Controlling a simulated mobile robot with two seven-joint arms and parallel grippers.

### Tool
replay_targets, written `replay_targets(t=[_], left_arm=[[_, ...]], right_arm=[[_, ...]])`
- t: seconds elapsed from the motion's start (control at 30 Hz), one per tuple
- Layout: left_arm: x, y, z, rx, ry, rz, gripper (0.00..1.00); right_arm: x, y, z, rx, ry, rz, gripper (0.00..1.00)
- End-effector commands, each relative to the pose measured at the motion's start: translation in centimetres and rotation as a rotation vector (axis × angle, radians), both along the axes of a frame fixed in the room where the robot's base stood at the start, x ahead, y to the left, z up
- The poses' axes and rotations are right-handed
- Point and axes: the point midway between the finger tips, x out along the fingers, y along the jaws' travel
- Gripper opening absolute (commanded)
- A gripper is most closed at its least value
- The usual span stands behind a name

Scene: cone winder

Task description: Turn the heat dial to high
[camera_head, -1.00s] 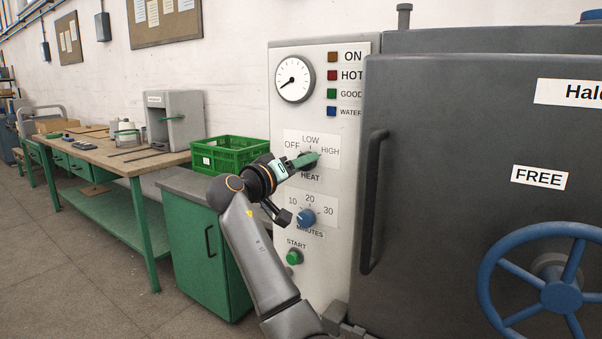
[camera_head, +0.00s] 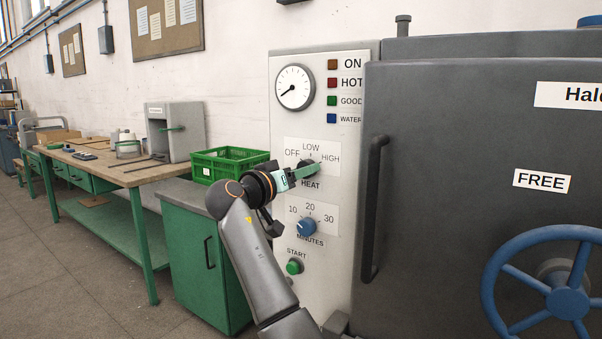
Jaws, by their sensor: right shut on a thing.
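The dark heat dial (camera_head: 308,162) is on the white control panel, between the OFF, LOW and HIGH markings and above the word HEAT. My right gripper (camera_head: 312,170) is at the dial, with its teal fingers closed on it. The fingers cover most of the dial, so I cannot tell exactly where it points. The HIGH marking (camera_head: 330,159) is just to the upper right of the fingertips. My left gripper is not in view.
Below are the blue minutes dial (camera_head: 306,227) and the green start button (camera_head: 294,267). The dark door handle (camera_head: 374,210) stands out close to the right of the panel. A green crate (camera_head: 230,163) sits on a cabinet to the left.

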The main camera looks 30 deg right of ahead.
Motion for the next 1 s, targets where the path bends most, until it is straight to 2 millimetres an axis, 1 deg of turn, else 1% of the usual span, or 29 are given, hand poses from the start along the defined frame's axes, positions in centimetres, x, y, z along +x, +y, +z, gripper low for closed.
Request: replay_targets(t=[0.07, 0.1, 0.33, 0.57, 0.67, 0.77, 1.0], left_arm=[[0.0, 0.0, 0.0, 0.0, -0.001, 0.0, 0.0], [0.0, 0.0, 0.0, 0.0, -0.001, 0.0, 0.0], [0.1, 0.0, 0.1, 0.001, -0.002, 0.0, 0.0], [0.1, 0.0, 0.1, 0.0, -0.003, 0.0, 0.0], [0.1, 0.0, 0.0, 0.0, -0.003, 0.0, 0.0], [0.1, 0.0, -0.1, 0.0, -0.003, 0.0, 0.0], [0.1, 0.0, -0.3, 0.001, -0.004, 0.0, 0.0]], right_arm=[[0.0, -0.1, 0.0, 0.003, -0.003, -0.001, 0.0], [0.0, -0.1, 0.0, 0.003, -0.003, -0.001, 0.56], [0.0, 0.0, 0.0, 0.002, -0.001, 0.0, 0.81], [0.0, 0.0, 0.0, 0.0, -0.001, 0.0, 0.81], [-0.2, 0.5, 0.0, -0.001, 0.0, 0.001, 0.81], [-0.6, 1.7, -0.1, 0.0, -0.002, 0.004, 0.81], [-2.6, 6.5, -0.1, 0.002, -0.002, 0.005, 0.81]])
